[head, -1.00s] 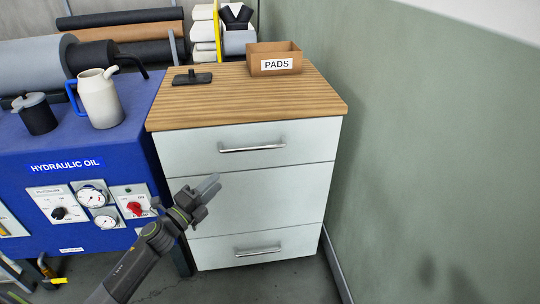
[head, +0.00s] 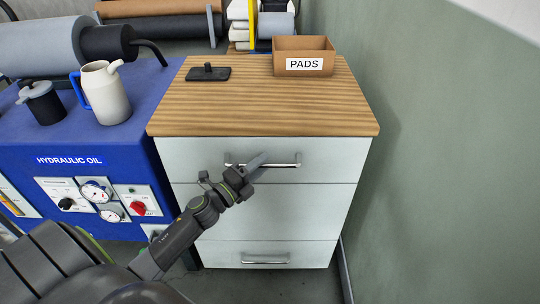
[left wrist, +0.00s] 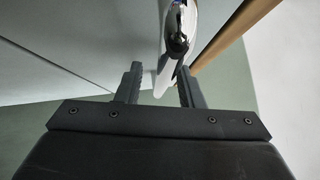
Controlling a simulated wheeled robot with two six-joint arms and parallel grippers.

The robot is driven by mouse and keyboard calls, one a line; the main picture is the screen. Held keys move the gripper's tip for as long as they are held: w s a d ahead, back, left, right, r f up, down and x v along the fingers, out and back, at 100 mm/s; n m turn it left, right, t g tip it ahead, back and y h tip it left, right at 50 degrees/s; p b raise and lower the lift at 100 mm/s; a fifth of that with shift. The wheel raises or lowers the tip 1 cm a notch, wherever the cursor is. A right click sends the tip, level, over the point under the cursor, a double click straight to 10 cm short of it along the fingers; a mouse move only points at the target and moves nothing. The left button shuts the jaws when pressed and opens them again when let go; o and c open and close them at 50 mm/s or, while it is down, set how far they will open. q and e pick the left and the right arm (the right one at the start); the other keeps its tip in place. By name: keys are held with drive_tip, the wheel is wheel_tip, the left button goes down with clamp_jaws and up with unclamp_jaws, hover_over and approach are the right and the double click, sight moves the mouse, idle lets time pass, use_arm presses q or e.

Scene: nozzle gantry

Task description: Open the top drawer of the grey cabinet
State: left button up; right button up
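The grey cabinet (head: 325,215) has a wooden top, and its top drawer (head: 340,160) is closed. A silver bar handle (head: 290,164) runs across that drawer front. My left gripper (head: 257,165) is at the middle of the handle and covers part of it in the head view. In the left wrist view my left gripper (left wrist: 160,75) has its two fingers apart. The shiny handle (left wrist: 177,35) runs down to the gap between the fingertips. Whether the fingers touch it cannot be told. My right gripper is out of view.
A PADS box (head: 304,57) and a dark block (head: 208,73) rest on the cabinet's wooden top (head: 265,110). A blue hydraulic oil unit (head: 95,145) with a jug (head: 105,92) stands at left. A green wall (head: 445,150) is close at right.

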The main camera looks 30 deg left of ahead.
use_arm(q)
drive_tip(key=shift+w, duration=0.1)
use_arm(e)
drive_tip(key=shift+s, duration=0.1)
use_arm(q)
drive_tip(key=shift+r, duration=0.1)
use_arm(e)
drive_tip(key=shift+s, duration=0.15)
use_arm(q)
clamp_jaws()
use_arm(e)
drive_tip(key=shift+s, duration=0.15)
use_arm(q)
drive_tip(key=shift+d, duration=0.1)
